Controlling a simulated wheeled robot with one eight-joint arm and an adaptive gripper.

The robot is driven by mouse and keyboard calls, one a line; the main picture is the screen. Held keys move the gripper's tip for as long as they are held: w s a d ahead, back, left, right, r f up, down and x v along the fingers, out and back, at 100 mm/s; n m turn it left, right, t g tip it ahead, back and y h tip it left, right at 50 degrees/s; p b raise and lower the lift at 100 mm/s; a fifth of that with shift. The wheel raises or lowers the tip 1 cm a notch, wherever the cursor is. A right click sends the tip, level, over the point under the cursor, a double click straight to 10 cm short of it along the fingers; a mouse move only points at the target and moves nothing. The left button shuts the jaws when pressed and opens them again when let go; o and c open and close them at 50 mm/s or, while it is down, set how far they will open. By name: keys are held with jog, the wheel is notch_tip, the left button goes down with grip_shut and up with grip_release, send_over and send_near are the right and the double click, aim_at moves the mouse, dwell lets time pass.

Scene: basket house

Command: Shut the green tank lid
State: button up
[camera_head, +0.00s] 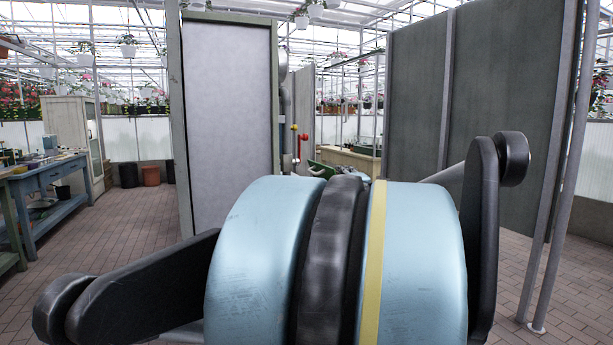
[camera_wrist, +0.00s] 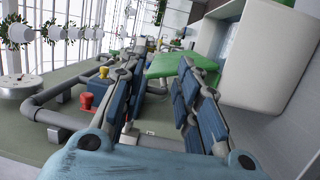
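A flat green panel, which looks like the tank lid (camera_wrist: 178,62), shows in the wrist view just beyond my fingertips. It sticks out leftward from beside a large pale box-like body (camera_wrist: 262,75) with a green edge. I cannot tell for sure whether that body is the tank. My gripper (camera_wrist: 161,68) has its two blue-padded fingers spread apart with nothing between them. Whether the right fingertip touches the panel is unclear. In the head view, a small green part (camera_head: 320,170) shows behind my light blue arm, which hides most of that area and my gripper.
Grey pipes with a red knob (camera_wrist: 86,101) and a yellow knob (camera_wrist: 104,72) run close to my left finger. Tall grey panels (camera_head: 228,110) stand either side in the head view. A blue workbench (camera_head: 45,190) is at the left. The brick floor at left is open.

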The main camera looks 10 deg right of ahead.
aim_at(309, 171)
jog(key=a+f+n+g+y, duration=0.2)
jog(key=a+n+y, duration=0.2)
jog(key=n, duration=0.1)
jog(key=shift+r+x, duration=0.15)
jog(key=shift+x, duration=2.65)
jog(key=shift+r+x, duration=0.15)
jog(key=shift+x, duration=2.65)
jog(key=shift+r+x, duration=0.15)
jog(key=shift+x, duration=2.6)
grip_shut()
